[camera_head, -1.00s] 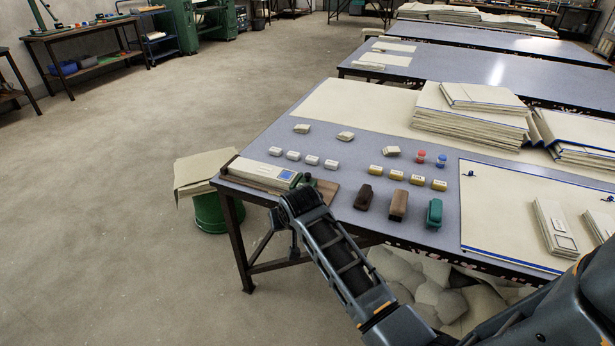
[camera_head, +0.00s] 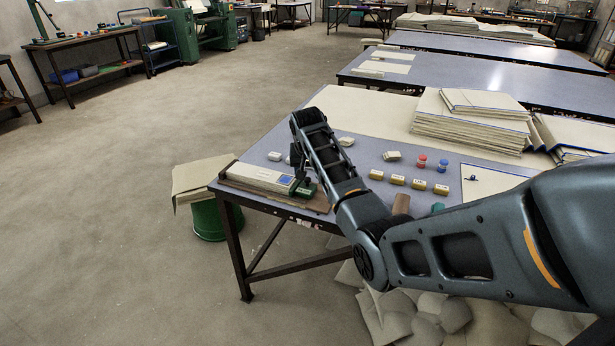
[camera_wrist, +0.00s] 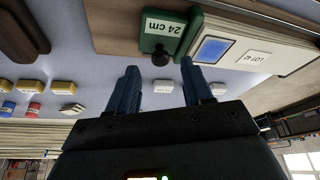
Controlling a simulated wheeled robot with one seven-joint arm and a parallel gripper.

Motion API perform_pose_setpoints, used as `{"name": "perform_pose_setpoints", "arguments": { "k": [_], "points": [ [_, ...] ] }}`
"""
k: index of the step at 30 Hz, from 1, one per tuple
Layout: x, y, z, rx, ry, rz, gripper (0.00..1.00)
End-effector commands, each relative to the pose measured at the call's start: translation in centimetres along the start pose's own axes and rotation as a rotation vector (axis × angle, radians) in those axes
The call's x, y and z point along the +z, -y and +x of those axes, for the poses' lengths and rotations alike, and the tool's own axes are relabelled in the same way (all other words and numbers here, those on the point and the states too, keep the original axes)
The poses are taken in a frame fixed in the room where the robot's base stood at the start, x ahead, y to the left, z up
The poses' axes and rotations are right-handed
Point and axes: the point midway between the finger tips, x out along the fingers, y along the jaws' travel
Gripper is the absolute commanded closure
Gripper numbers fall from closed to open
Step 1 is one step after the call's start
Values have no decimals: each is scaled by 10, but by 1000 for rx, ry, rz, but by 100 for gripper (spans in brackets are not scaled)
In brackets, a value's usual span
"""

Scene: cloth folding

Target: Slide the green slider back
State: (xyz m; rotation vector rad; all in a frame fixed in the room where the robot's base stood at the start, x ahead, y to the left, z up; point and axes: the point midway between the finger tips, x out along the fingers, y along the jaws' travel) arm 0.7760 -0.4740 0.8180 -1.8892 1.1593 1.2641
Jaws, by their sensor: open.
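The green slider (camera_head: 306,190) stands at the right end of a white gauge (camera_head: 258,176) with a blue display, on a brown wooden base near the table's front left corner. In the wrist view the slider (camera_wrist: 163,30) carries a "24 cm" label and a dark round knob (camera_wrist: 160,58). My gripper (camera_wrist: 159,72) is open, its two blue fingers pointing toward the slider with the knob lying between their lines. I cannot tell whether a finger touches it. In the head view my arm reaches over the table, and the gripper (camera_head: 297,165) is partly hidden behind it.
Small white blocks (camera_head: 275,156) and yellow labelled blocks (camera_head: 397,179) lie on the table. Red and blue pieces (camera_head: 421,161) stand to the right. A brown block (camera_head: 401,204) is partly behind my arm. Stacked boards (camera_head: 470,125) lie at the back right.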

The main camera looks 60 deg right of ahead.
Motion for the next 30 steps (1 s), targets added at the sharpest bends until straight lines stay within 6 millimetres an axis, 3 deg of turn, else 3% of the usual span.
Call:
{"name": "perform_pose_setpoints", "arguments": {
  "k": [6,17,30],
  "points": [
    [1,0,22,0,0,-1,50],
    [0,0,26,0,-1,-1,51],
    [0,0,26,-1,-1,-1,93]
  ]
}}
